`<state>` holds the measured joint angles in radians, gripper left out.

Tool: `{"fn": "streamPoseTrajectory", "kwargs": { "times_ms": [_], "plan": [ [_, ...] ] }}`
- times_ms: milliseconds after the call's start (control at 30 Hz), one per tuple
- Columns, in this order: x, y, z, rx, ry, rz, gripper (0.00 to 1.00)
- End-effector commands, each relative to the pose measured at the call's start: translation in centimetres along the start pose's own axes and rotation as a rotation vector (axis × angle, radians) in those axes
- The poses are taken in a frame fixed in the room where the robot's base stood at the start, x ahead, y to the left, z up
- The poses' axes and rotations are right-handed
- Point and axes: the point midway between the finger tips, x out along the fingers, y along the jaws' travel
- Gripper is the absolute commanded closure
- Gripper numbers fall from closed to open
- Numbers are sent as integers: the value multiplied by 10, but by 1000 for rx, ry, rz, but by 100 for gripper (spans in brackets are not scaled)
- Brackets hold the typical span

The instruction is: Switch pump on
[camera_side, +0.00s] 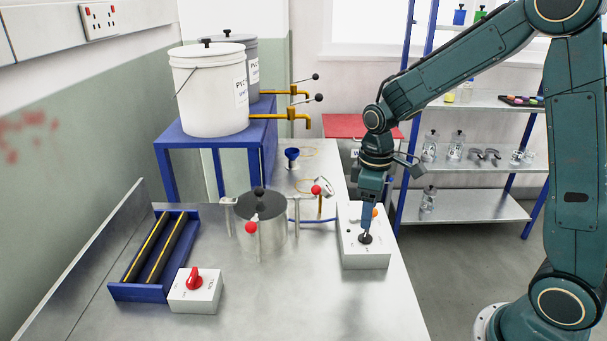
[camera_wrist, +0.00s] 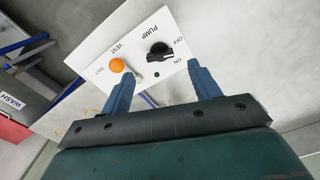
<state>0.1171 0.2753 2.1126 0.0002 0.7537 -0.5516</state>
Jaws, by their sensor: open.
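I cannot tell for sure which mark the knob points to. My gripper (camera_wrist: 160,70) is open, one finger on the VENT side and the other past the ON mark. In the side view my gripper (camera_side: 367,228) points down, its tips just above or at the knob (camera_side: 365,239). Contact cannot be made out.
Further left are a blue rack (camera_side: 139,291) and a white box with a red switch (camera_side: 193,281). The bench front is clear.

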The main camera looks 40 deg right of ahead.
Motion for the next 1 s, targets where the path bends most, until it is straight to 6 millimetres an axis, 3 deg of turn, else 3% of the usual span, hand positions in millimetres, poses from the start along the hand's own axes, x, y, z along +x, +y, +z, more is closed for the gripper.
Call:
{"fn": "streamPoseTrajectory", "kwargs": {
  "times_ms": [200, 400, 833, 1000],
  "plan": [
    [33, 0, 1, 0, -3, -2, 38],
    [51, 0, 0, 0, -2, -1, 38],
    [57, 0, 0, 0, 0, 0, 38],
    [57, 0, 0, 0, 0, 0, 70]
  ]
}}
